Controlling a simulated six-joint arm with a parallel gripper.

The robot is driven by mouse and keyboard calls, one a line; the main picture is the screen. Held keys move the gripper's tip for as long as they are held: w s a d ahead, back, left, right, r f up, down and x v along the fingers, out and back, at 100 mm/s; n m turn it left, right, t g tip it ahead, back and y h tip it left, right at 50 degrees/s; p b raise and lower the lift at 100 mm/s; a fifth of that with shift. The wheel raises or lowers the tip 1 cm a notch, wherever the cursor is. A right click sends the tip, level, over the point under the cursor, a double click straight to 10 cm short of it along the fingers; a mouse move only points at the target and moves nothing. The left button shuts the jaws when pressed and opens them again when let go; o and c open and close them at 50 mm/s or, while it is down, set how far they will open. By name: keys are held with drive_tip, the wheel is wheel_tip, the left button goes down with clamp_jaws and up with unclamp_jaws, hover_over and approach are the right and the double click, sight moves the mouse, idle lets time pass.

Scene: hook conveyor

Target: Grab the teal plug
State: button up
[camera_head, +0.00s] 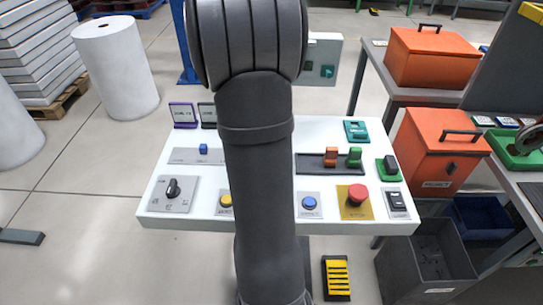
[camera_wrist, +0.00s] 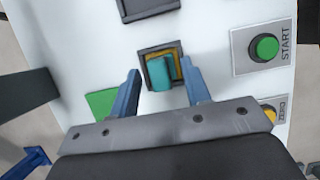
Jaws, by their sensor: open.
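In the wrist view, a teal plug (camera_wrist: 160,74) sits in a small dark square frame (camera_wrist: 145,51) with a yellow-orange inside, on a white panel. My gripper (camera_wrist: 160,68) is open, with one blue finger on each side of the plug. The fingertips reach about level with the plug, and a gap shows on both sides. I cannot tell how far above the panel they are. In the head view, my arm hides the gripper. A teal piece (camera_head: 356,130) lies at the white table's back right; I cannot tell whether it is the plug.
A green START button (camera_wrist: 264,48) and a yellow ZERO button (camera_wrist: 269,114) are right of the plug in the wrist view. A green patch (camera_wrist: 101,103) is left of it. The white table (camera_head: 330,229) carries a red button (camera_head: 357,194) and several other controls.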

drive_tip(key=shift+d+f, duration=0.3)
drive_tip(key=shift+f, duration=0.35)
clamp_jaws()
drive_tip(key=shift+r, duration=0.1)
